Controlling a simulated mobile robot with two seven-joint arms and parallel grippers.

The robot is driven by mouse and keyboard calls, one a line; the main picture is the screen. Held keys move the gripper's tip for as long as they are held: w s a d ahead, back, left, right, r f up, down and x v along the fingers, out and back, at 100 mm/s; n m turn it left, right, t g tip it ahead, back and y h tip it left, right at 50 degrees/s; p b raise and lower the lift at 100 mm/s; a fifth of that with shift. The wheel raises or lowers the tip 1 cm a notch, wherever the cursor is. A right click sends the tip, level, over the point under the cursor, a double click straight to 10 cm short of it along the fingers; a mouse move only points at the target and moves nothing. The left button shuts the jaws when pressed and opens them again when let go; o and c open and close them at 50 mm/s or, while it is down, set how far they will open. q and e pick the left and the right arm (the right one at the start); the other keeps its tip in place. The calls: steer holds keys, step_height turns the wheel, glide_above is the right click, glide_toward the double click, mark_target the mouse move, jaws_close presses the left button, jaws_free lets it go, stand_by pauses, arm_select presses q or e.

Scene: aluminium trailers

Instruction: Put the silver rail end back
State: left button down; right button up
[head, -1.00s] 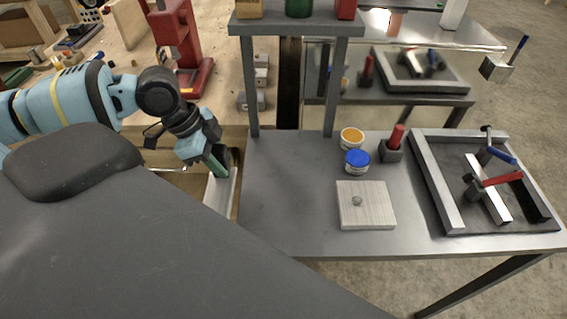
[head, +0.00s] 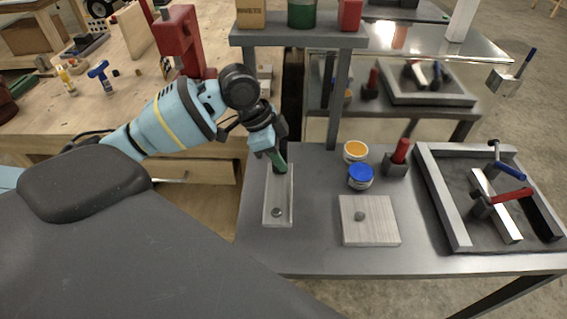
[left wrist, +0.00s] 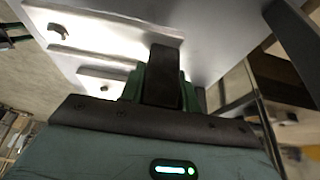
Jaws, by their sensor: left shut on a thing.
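The silver rail end (head: 268,205) is a pale metal channel with a round knob near its front end. My left gripper (head: 279,168) is shut on its far end, over the left part of the grey bench (head: 318,250). I cannot tell whether it touches the bench top. In the left wrist view the dark and green fingers (left wrist: 162,78) cover part of the rail end (left wrist: 98,74). A square silver plate with a knob (head: 372,232) lies to its right, apart from it; it also shows in the left wrist view (left wrist: 100,30).
An orange-topped tub (head: 355,151), a blue-lidded tub (head: 361,176) and a red-handled tool in a block (head: 398,158) stand behind the plate. A framed tray with clamps (head: 446,205) fills the bench's right side. Shelf posts (head: 337,100) rise behind the gripper.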

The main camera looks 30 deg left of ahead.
arm_select(q)
steer(key=shift+w+d, duration=0.2)
steer(key=shift+w, duration=0.1)
steer(key=shift+f, duration=1.7)
steer(key=shift+f, duration=0.15)
steer(key=c, duration=1)
jaws_free()
steer(key=shift+c, duration=0.2)
steer(key=v, duration=0.6)
steer(key=shift+w, duration=0.1)
steer(key=shift+v, duration=0.8)
steer(key=shift+d, duration=0.1)
